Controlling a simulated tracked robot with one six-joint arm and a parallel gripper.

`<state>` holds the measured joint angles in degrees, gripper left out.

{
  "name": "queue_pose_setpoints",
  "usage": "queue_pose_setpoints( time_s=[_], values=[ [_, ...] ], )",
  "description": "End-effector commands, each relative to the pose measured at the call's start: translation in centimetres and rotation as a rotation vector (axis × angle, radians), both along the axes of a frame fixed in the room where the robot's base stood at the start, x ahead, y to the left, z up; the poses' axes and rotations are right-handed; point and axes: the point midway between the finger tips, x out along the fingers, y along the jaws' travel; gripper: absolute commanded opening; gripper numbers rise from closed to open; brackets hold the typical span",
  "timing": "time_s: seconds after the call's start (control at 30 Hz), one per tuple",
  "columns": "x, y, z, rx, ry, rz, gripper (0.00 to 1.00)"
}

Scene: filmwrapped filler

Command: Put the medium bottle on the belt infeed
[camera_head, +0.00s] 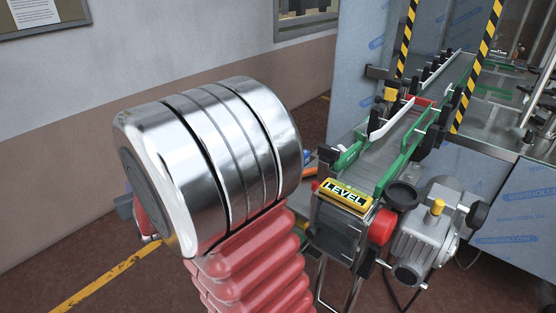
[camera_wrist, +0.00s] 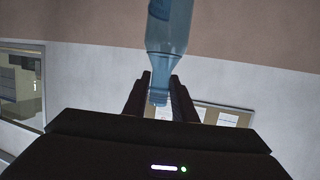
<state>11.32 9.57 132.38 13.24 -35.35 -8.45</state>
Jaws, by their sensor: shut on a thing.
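A translucent blue bottle (camera_wrist: 170,28) is between the two dark fingers of my gripper (camera_wrist: 160,80) in the wrist view. My gripper is shut on it near its narrow neck. The wider body runs out past the fingertips and is cut off by the top edge of the picture. In the head view my arm's large silver joint and red ribbed sleeve fill the middle, and I cannot make out the gripper or bottle there. The belt infeed (camera_head: 382,152) is a grey conveyor with green side rails, right of my arm. No bottle shows on its visible part.
A yellow "LEVEL" label (camera_head: 345,195) is on the conveyor's near end. A grey motor (camera_head: 424,228) sticks out at its right. Black-and-yellow posts (camera_head: 476,66) and a film-covered metal cabinet (camera_head: 515,215) stand behind. A noticeboard (camera_wrist: 217,116) hangs on the wall.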

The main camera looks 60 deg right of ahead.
Motion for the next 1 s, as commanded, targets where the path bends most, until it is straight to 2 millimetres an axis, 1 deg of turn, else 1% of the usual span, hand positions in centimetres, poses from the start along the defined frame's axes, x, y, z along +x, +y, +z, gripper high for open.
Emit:
queue_pose_setpoints(
  time_s=[0.03, 0.1, 0.2, 0.3, 0.5, 0.77, 0.87, 1.0],
  values=[
    [-0.2, -2.4, 1.3, 0.000, -0.006, -0.051, 0.00],
    [-0.6, -5.2, 2.8, 0.001, -0.007, -0.116, 0.00],
    [-1.4, -8.9, 4.8, 0.000, -0.005, -0.203, 0.00],
    [-2.2, -12.0, 6.5, 0.001, -0.005, -0.276, 0.00],
    [-4.1, -17.0, 9.7, 0.001, -0.005, -0.401, 0.00],
    [-7.0, -22.4, 13.4, 0.001, -0.005, -0.546, 0.00],
    [-8.3, -24.4, 14.9, 0.002, -0.006, -0.604, 0.00],
    [-10.5, -27.4, 17.1, 0.002, -0.004, -0.693, 0.00]
  ],
)
